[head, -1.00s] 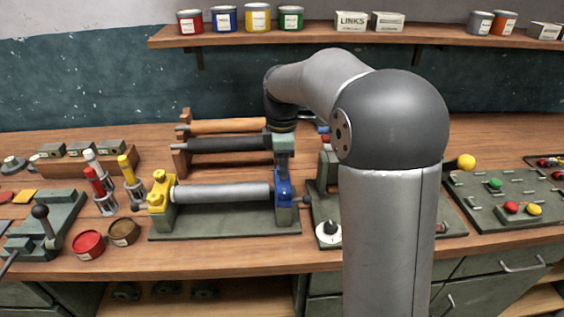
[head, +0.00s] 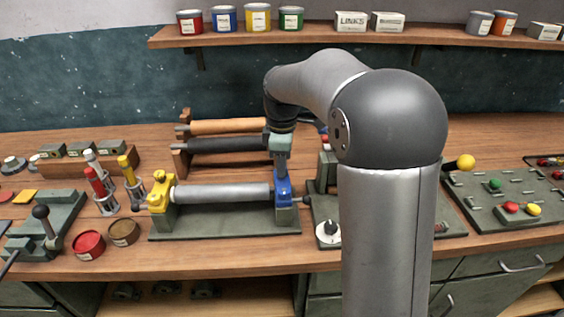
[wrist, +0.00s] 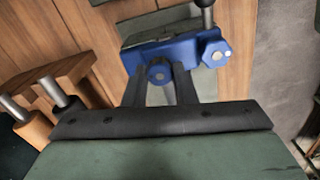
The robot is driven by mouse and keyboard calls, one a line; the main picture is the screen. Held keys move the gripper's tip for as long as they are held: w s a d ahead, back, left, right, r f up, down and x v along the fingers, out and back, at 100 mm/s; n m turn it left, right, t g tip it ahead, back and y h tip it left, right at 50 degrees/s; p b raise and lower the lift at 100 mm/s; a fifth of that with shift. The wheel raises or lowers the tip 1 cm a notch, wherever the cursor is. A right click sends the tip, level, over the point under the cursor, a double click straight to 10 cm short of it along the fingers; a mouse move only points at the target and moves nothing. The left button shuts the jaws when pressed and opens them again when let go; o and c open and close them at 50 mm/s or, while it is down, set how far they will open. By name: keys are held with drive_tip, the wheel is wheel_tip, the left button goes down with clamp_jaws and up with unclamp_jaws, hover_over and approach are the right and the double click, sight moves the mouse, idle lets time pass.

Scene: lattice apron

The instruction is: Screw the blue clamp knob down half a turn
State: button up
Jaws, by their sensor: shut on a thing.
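The blue clamp (head: 284,196) stands at the right end of the silver roller (head: 222,193) on a green base plate (head: 225,224). In the wrist view the clamp (wrist: 198,50) is a blue block with a hex bolt on its right. Its round blue knob (wrist: 160,74) sits between my two dark fingers. My gripper (head: 282,174) points down onto the clamp from above and is shut on the knob. In the head view the fingers largely hide the knob. A yellow clamp (head: 160,190) holds the roller's left end.
Behind stands a wooden rack with a black roller (head: 228,145) and an orange-brown roller (head: 225,126). Red and yellow tubes (head: 129,173) and two round tins (head: 89,244) are to the left. A green fixture with a white dial (head: 328,233) is close on the right.

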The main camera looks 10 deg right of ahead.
drive_tip(key=m, duration=0.4)
drive_tip(key=shift+m, duration=0.3)
drive_tip(key=m, duration=0.4)
drive_tip(key=shift+m+p, duration=0.3)
drive_tip(key=shift+p, duration=0.1)
drive_tip(key=m, duration=0.4)
drive_tip(key=shift+r, duration=0.1)
drive_tip(key=m, duration=0.5)
drive_tip(key=shift+p, duration=0.35)
drive_tip(key=m, duration=0.3)
drive_tip(key=shift+m, duration=0.3)
drive_tip(key=m+p, duration=0.1)
drive_tip(key=m, duration=0.3)
drive_tip(key=shift+m, duration=0.3)
drive_tip(key=m, duration=0.4)
drive_tip(key=shift+p, duration=0.4)
drive_tip(key=shift+m+p, duration=0.35)
drive_tip(key=shift+m, duration=1.35)
